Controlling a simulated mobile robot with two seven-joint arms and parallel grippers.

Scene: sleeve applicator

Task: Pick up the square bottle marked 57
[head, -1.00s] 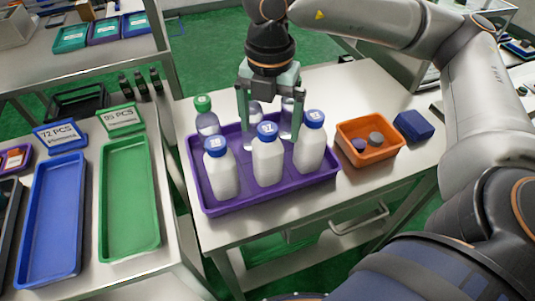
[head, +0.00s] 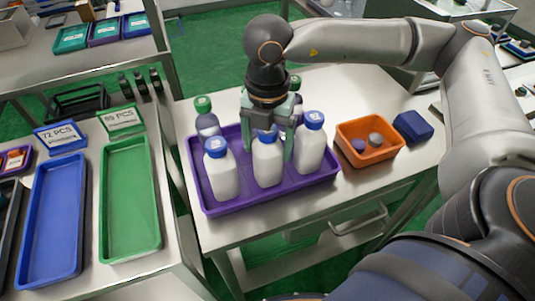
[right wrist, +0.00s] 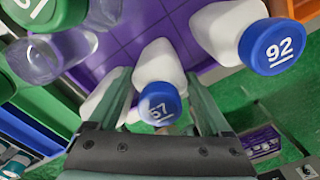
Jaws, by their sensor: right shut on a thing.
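The bottle marked 57 (head: 267,170) is white with a blue cap and stands upright in the front middle of the purple tray (head: 226,208). In the right wrist view its numbered cap (right wrist: 160,104) is between the two fingers. My right gripper (head: 269,148) has come down from above and is shut on this bottle, a finger on each side. The gripper partly hides the cap in the head view. My left gripper is not in view.
White blue-capped bottles stand close on the left (head: 221,178) and right (head: 309,152), the right one marked 92 (right wrist: 275,47). A clear green-capped bottle (head: 207,121) stands behind. An orange bin (head: 371,155) and a blue block (head: 413,126) are to the right.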

